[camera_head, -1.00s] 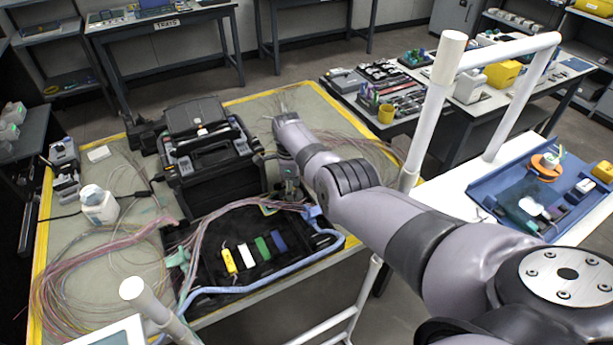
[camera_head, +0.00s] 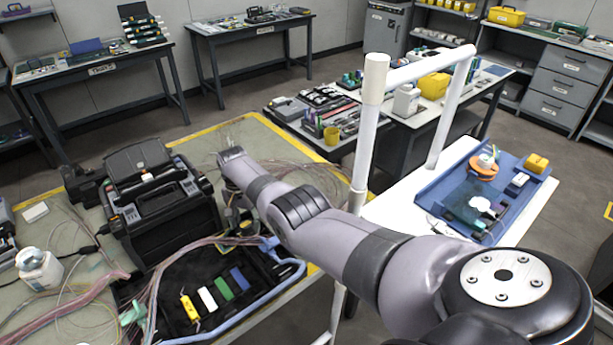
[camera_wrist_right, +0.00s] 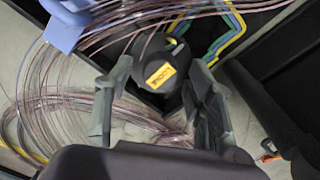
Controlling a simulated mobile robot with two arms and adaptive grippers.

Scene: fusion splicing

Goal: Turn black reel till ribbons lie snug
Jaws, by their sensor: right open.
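The black reel (camera_wrist_right: 150,52) with a yellow label shows in the right wrist view, below a band of pinkish ribbons (camera_wrist_right: 130,17). More thin ribbons (camera_wrist_right: 60,85) loop loosely at its left and below it. My right gripper (camera_wrist_right: 160,112) is open, one finger on each side of the reel; I cannot tell whether they touch it. In the head view, my right arm hides most of the reel, and the ribbons (camera_head: 190,247) run across the black tray (camera_head: 215,262) towards it. My left gripper is not in view.
A black splicer (camera_head: 160,205) stands left of my right arm on the yellow-edged table. A blue clip (camera_wrist_right: 65,22) sits beside the reel. A white bottle (camera_head: 38,268) stands at the left. A white rail (camera_head: 365,130) and a blue tray (camera_head: 437,205) lie to the right.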

